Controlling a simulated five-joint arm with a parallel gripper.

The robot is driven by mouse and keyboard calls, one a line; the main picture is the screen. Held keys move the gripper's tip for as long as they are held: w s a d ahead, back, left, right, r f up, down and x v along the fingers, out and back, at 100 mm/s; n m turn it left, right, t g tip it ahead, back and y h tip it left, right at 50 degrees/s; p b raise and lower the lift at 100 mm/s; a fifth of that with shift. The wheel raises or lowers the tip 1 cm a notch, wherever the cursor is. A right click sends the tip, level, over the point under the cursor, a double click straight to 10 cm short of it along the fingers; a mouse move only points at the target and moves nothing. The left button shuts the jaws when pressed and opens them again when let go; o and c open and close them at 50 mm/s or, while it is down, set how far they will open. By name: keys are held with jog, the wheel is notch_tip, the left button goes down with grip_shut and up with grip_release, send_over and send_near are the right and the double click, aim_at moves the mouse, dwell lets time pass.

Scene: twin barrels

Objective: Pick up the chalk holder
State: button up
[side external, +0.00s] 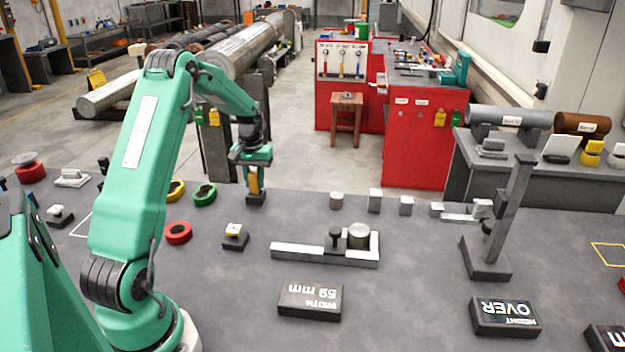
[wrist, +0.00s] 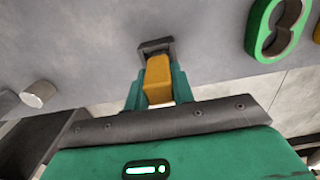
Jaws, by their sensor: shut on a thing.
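My gripper (side external: 254,176) is at the far edge of the grey bench, pointing down. It is shut on an upright yellow block, which looks like the chalk holder (wrist: 158,80). In the wrist view the teal fingers of my gripper (wrist: 158,92) press on both sides of it. A dark bracket-like base (wrist: 155,46) shows at the block's far end. In the side view this dark base (side external: 256,199) sits under the yellow part, at the bench surface. I cannot tell whether the base touches the bench or is joined to the yellow part.
A green ring piece (side external: 205,194) lies just left of my gripper; a red ring (side external: 178,233) and a small dark block (side external: 235,237) lie nearer. A metal cylinder (side external: 336,200) stands to the right. A gauge (side external: 325,255) and a tall post (side external: 500,225) stand further right.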

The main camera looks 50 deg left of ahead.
jog(key=shift+r, duration=0.2)
jog(key=shift+r, duration=0.6)
jog(key=r, duration=0.1)
jog(key=d+r, duration=0.1)
jog(key=r, duration=0.1)
jog(key=shift+w+r, duration=0.1)
jog(key=shift+w, duration=0.05)
jog(key=d+r, duration=0.2)
jog(key=d, duration=0.1)
jog(key=w+d+r, duration=0.1)
jog(key=d+r, duration=0.1)
jog(key=d, duration=0.2)
jog(key=d+r, duration=0.2)
jog(key=d, duration=0.1)
jog(key=shift+w+d+r, duration=0.15)
jog(key=shift+w+d, duration=0.1)
jog(key=shift+d, duration=0.05)
